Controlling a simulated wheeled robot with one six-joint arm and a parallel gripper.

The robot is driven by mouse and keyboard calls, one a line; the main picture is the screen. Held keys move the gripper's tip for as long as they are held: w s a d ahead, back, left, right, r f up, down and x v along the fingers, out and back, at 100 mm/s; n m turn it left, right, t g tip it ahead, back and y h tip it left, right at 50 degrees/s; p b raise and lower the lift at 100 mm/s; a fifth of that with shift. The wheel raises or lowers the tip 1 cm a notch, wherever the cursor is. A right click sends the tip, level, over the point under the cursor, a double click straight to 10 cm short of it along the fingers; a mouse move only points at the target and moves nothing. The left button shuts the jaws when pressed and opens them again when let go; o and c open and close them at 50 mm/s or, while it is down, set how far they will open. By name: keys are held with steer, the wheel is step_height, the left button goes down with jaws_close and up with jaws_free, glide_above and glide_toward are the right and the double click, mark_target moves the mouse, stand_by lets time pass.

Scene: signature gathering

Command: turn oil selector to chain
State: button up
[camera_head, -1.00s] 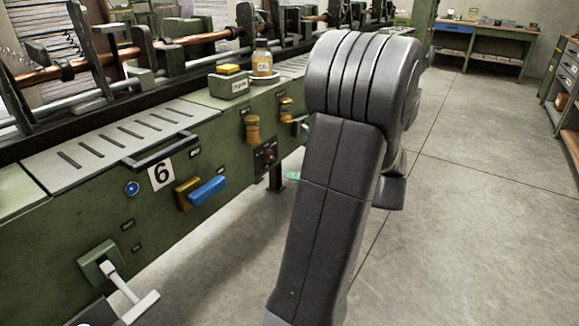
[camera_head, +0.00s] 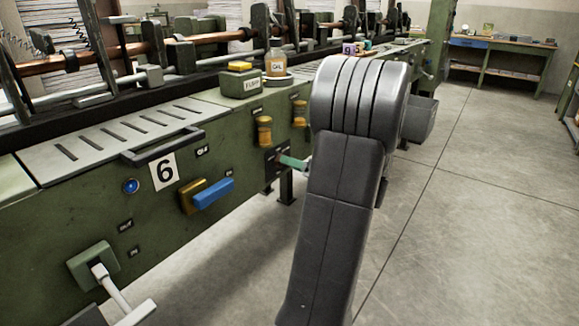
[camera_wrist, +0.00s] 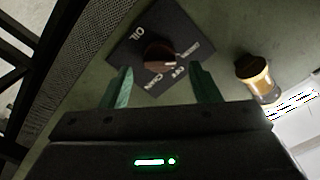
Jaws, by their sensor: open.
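A pale mark on the knob points to the lower right of the wrist view, towards OFF. My gripper (camera_wrist: 161,70) is open, its two green fingers on either side of the knob's lower edge, with no clear contact visible. In the head view the plate (camera_head: 273,163) is partly covered, and a green finger (camera_head: 292,162) shows in front of it; my arm hides the rest.
An amber-and-brass fitting (camera_wrist: 255,75) sits right of the plate in the wrist view. In the head view, brass fittings (camera_head: 264,131) are above the plate, and a blue handle (camera_head: 213,193) is to its left. Open floor (camera_head: 470,250) lies to the right.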

steer(key=shift+x, duration=1.2)
steer(key=c, duration=1)
